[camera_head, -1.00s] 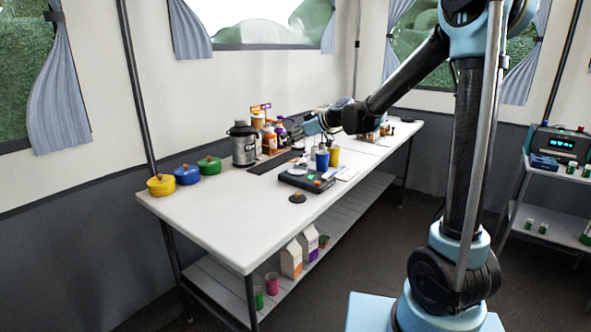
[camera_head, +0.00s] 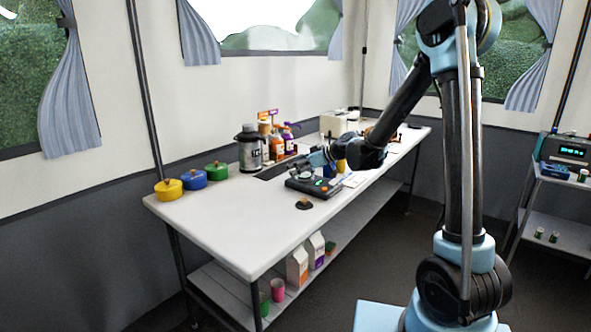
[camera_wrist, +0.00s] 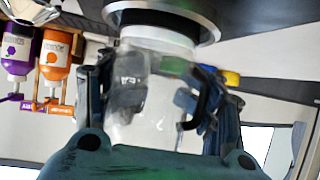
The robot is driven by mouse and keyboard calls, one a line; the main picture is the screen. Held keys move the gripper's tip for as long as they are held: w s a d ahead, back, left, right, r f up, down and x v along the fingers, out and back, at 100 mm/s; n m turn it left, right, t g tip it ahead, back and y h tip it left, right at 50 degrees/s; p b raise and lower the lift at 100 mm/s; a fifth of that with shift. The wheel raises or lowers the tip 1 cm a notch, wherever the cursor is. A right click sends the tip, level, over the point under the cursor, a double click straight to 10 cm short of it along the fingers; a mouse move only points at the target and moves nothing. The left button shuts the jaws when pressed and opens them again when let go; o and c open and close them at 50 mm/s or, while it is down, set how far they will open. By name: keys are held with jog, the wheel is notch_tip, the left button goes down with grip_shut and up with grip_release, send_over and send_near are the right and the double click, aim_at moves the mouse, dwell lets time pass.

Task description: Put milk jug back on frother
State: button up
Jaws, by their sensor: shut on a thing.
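The milk jug (camera_wrist: 140,100) is clear with a black handle and fills the middle of the wrist view, which is upside down. My gripper (camera_head: 310,166) is shut around its body, with a finger on each side. The jug's base is at a round, silver-rimmed plate, the frother's (camera_wrist: 208,22); I cannot tell whether it is fully seated. The jug is small and mostly hidden there.
A dark round lid (camera_head: 304,203) lies in front of the frother. A grey canister (camera_head: 250,150) and orange and purple bottles (camera_head: 288,140) stand behind it. Yellow, blue and green pots (camera_head: 216,171) stand at the left. The table's near left surface is clear.

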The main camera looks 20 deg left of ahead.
jog(key=o, duration=1.5)
jog(key=shift+f, duration=0.1)
jog(key=v, duration=1.1)
jog(key=shift+w, duration=0.1)
jog(key=s+d+f+m+h, duration=0.3)
jog(key=s+d, duration=0.6)
jog(key=d, duration=0.4)
jog(key=s+d+f+m+h, duration=0.4)
jog(key=s+d+m, duration=0.3)
jog(key=s+d, duration=0.3)
jog(key=s+d+f+m+h, duration=0.4)
jog(key=s+d, duration=0.5)
jog(key=d, duration=0.7)
jog(key=shift+s+f+m+h, duration=0.2)
jog(key=shift+m+h, duration=0.4)
jog(key=shift+m, duration=0.3)
